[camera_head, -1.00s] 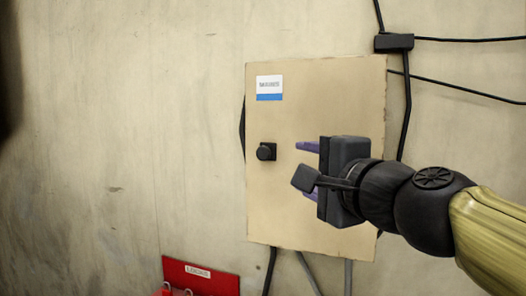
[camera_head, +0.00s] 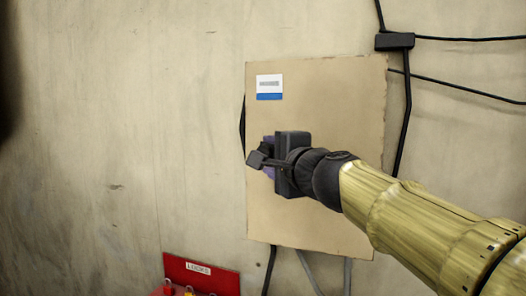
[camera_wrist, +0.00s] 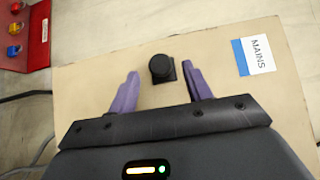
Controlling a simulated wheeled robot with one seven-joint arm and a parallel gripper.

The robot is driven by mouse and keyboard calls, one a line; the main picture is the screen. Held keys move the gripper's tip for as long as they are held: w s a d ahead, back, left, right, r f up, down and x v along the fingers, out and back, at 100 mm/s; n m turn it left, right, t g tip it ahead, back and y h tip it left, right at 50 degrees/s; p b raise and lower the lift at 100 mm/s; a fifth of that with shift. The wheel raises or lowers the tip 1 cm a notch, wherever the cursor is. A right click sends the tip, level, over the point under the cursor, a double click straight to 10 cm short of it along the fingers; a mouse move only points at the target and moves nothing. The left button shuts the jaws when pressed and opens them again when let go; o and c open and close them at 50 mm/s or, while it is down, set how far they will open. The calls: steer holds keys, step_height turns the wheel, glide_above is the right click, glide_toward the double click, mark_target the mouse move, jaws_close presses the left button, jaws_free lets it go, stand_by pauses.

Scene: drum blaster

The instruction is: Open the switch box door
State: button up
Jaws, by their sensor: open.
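The switch box door (camera_head: 330,100) is a flat beige panel on the wall, and it looks shut. It has a white and blue label at the top left, which reads "MAINS" in the wrist view (camera_wrist: 256,56). My gripper (camera_head: 268,158) is in front of the door's left part and hides the knob in the head view. In the wrist view the black round knob (camera_wrist: 161,67) lies between the tips of my open purple fingers (camera_wrist: 163,85), with a gap on each side. I cannot tell how far the fingers are from the door's surface.
A red lock board (camera_head: 205,276) with coloured padlocks hangs below left of the box. Black cables and a small black junction block (camera_head: 394,42) are at the upper right. Cables run down below the box. The wall to the left is clear.

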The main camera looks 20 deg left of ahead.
steer(key=p+x, duration=0.1)
steer(key=x, duration=0.3)
steer(key=shift+w+a, duration=0.15)
steer(key=shift+w, duration=0.1)
steer(key=shift+s, duration=0.1)
steer(key=shift+c, duration=0.2)
jaws_close()
